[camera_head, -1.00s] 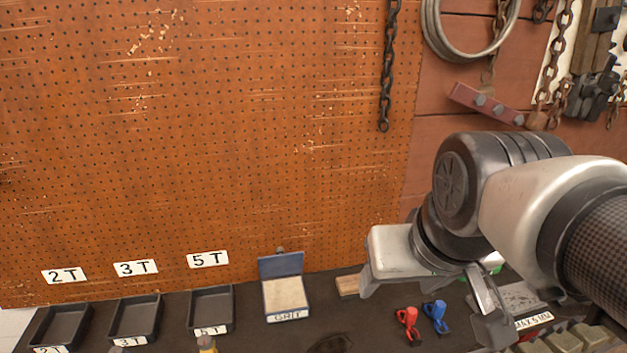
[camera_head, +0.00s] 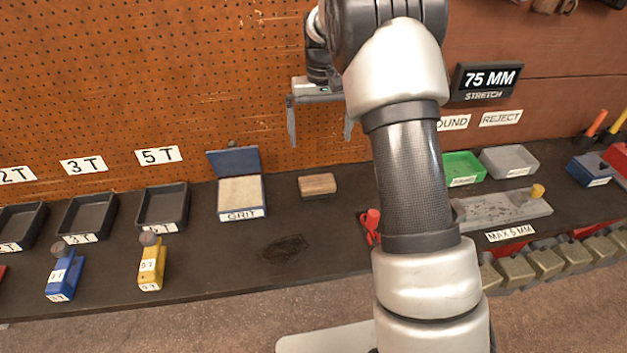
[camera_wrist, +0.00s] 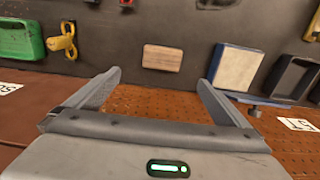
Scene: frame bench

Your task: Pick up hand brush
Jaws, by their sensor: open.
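The hand brush, seen as a small wooden block (camera_head: 318,184) with a darker lower edge, lies on the dark bench just right of the grit box. In the wrist view the same block (camera_wrist: 162,58) lies beyond the fingertips, roughly centred between them. My gripper (camera_head: 320,124) is open and empty, fingers pointing down, in front of the pegboard and above the brush. In the wrist view its two fingers (camera_wrist: 160,80) stand wide apart, touching nothing. Any bristles under the block are hidden.
The grit box (camera_head: 241,198) with its raised blue lid stands close left of the brush. A red clamp-like item (camera_head: 371,226) is partly behind my arm. Black trays (camera_head: 163,207), blue (camera_head: 64,273) and yellow (camera_head: 151,262) items are at left. Bench in front of the brush is clear.

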